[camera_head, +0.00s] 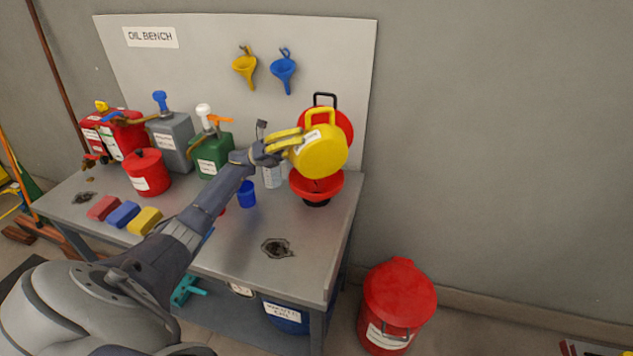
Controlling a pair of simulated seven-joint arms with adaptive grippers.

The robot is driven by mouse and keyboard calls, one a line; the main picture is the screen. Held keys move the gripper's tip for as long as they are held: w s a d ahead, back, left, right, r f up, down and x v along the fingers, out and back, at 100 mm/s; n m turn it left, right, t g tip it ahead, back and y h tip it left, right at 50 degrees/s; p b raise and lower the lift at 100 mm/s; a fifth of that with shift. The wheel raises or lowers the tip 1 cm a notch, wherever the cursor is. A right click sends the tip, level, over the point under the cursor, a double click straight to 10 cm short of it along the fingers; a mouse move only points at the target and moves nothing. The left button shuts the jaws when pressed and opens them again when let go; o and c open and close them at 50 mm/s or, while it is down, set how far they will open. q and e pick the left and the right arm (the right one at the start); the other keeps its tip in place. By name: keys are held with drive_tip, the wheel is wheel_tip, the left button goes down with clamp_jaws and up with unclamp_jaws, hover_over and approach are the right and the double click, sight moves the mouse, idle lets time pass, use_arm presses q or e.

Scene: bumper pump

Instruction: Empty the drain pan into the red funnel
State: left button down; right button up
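A round yellow pan (321,156) with a looped handle on top and a white label stands tilted up on edge, its flat round side facing me. I take it to be the drain pan. My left gripper (278,148) is at its left side, apparently shut on a yellow side handle. The red funnel (316,187) is right below the pan, its wide mouth up, on a dark base at the bench's right end. The pan's lower edge overlaps the funnel mouth in the picture; I cannot tell whether they touch. The pan's inside and any liquid are hidden. My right gripper is out of view.
A red round container (341,121) with a dark handle is behind the pan. A clear bottle (272,177) and blue cup (247,195) stand left of the funnel. Several containers line the bench's left. A red bin (398,305) is on the floor.

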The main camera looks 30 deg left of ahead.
use_arm(q)
drive_tip(key=w+a+r+n+t+y+p, duration=0.1)
drive_tip(key=w+a+r+n+t+y, duration=0.3)
drive_tip(key=n, duration=0.9)
drive_tip(key=w+a+r+n+t+y+p, duration=0.1)
drive_tip(key=w+a+r+n+t+y, duration=0.4)
drive_tip(key=r+n+t+y, duration=0.5)
drive_tip(key=a+r+n+t, duration=0.1)
drive_tip(key=a+n+t, duration=0.1)
drive_tip(key=shift+w+a+r+n+y, duration=0.25)
drive_tip(key=shift+a+r+n+y, duration=0.05)
drive_tip(key=shift+a+r+n, duration=0.1)
drive_tip(key=shift+p, duration=0.45)
drive_tip(key=d+m+h, duration=0.1)
drive_tip(key=m+h, duration=0.1)
drive_tip(key=s+d+m+g+h, duration=0.1)
drive_tip(key=m+h, duration=0.1)
drive_tip(key=m, duration=0.1)
drive_tip(key=s+d+m+g+h, duration=0.1)
drive_tip(key=m+h, duration=0.1)
drive_tip(key=h, duration=0.1)
drive_tip(key=shift+s+r+m, duration=0.2)
drive_tip(key=shift+r+m, duration=0.15)
drive_tip(key=shift+m, duration=0.05)
